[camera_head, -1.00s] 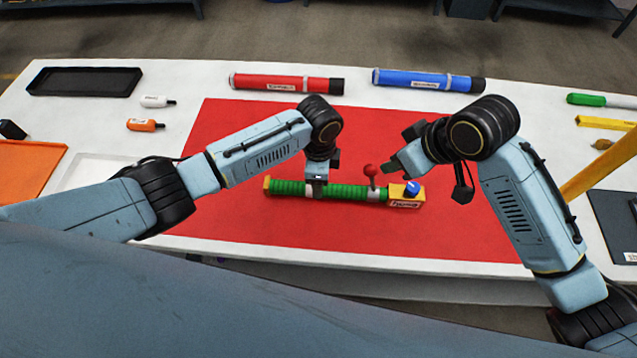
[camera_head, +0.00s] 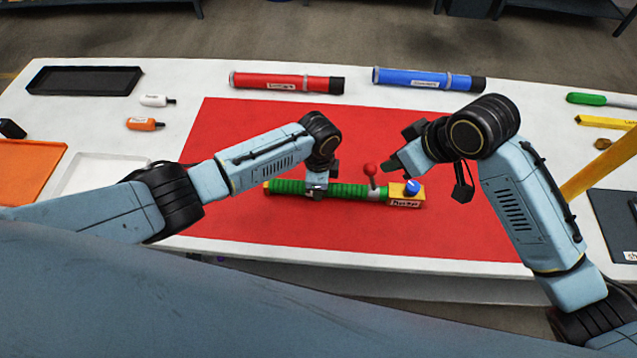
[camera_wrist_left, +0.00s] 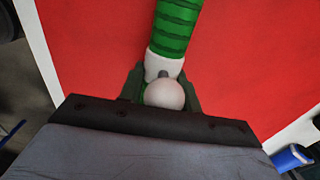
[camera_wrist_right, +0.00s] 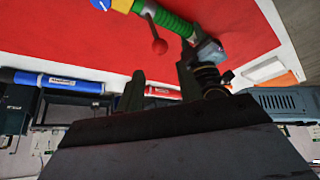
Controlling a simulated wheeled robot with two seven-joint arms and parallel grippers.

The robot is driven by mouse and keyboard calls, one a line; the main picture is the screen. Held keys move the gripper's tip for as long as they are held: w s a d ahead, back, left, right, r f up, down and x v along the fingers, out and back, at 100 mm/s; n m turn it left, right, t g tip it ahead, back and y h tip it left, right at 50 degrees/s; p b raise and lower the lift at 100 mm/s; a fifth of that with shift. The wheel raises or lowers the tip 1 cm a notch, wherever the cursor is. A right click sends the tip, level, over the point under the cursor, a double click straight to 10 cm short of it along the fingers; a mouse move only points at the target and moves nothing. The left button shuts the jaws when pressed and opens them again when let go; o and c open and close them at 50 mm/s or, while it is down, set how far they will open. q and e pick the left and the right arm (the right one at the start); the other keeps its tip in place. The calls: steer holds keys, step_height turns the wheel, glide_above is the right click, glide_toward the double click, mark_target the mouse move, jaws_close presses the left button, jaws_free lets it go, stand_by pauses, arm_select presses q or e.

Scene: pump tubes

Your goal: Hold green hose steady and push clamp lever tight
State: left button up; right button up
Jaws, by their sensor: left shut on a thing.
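The green ribbed hose (camera_head: 345,190) lies across the red mat (camera_head: 270,225), its right end at a yellow block (camera_head: 405,202) with a blue knob (camera_head: 413,187). The clamp lever (camera_head: 370,170), with a red ball, stands up by the hose's right end; it also shows in the right wrist view (camera_wrist_right: 158,46). My left gripper (camera_head: 317,192) is shut on the hose near its middle; in the left wrist view a white band (camera_wrist_left: 165,66) lies between its fingers. My right gripper (camera_head: 398,152) is open and empty, right of and above the lever, apart from it.
A red tube (camera_head: 285,82) and a blue tube (camera_head: 425,80) lie along the back. A black tray (camera_head: 85,92), white bottle (camera_head: 155,101) and orange bottle (camera_head: 143,124) are at the left. The mat in front of the hose is clear.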

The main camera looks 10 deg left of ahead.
arm_select(q)
jaws_close()
arm_select(e)
steer(key=shift+c, duration=1.2)
steer(key=shift+w+d+f, duration=0.1)
steer(key=shift+w+f, duration=0.1)
steer(key=shift+w, duration=0.05)
steer(key=shift+c, duration=1.3)
steer(key=w+d+f+t, duration=0.1)
steer(key=w+t, duration=0.1)
steer(key=w+d+f+n+t, duration=0.1)
steer(key=t, duration=0.1)
steer(key=w+d+f+n+t, duration=0.1)
steer(key=w+t, duration=0.1)
steer(key=shift+w+d+f, duration=0.15)
steer(key=shift+w, duration=0.15)
jaws_close()
steer(key=s+a+f+n+y, duration=0.1)
steer(key=s+f+n+y, duration=0.2)
steer(key=s+n, duration=0.3)
steer(key=s+a+f+n+g+y, duration=0.1)
steer(key=s+f+n+y, duration=0.2)
steer(key=n, duration=1)
steer(key=s+y, duration=0.3)
steer(key=s, duration=0.1)
steer(key=shift+s+a, duration=0.2)
steer(key=shift+s, duration=0.1)
